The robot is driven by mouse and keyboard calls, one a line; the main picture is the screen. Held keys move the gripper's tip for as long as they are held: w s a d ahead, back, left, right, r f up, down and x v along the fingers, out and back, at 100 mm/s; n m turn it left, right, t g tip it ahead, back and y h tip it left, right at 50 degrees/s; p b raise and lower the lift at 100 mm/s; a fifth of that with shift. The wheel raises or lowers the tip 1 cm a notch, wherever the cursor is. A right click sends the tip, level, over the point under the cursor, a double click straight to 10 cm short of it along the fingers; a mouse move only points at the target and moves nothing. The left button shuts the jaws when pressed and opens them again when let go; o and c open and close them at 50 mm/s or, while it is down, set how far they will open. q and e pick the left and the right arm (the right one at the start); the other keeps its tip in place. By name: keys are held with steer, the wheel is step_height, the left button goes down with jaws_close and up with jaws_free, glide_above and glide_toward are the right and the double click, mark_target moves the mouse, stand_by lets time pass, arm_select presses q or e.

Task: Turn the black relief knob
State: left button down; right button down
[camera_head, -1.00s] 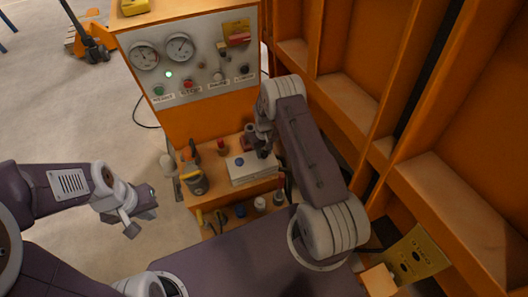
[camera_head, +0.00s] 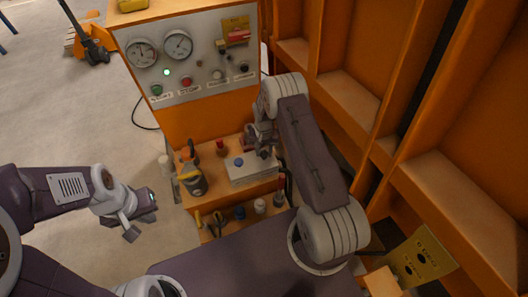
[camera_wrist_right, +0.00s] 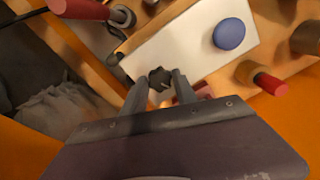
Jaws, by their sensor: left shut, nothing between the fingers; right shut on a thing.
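A small black lobed knob (camera_wrist_right: 160,79) sits at the edge of the white box (camera_wrist_right: 172,50) in the right wrist view. My right gripper (camera_wrist_right: 159,86) is shut on this knob, with one finger on each side. In the head view my right gripper (camera_head: 262,150) is at the far right end of the white box (camera_head: 252,174), and the knob is mostly hidden there. A blue round button (camera_head: 239,162) is on the same box, apart from my fingers. My left gripper (camera_head: 140,215) is shut and empty, out to the left above the floor.
An orange cabinet carries a grey panel (camera_head: 200,85) with two gauges, a lit green lamp and several controls. An orange ribbed wall (camera_head: 345,95) stands close on the right.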

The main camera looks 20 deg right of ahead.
mark_target(264, 153)
steer(key=shift+r, duration=0.1)
steer(key=c, duration=1)
jaws_free()
steer(key=shift+o, duration=0.2)
steer(key=shift+r, duration=0.1)
step_height(264, 153, up, 9)
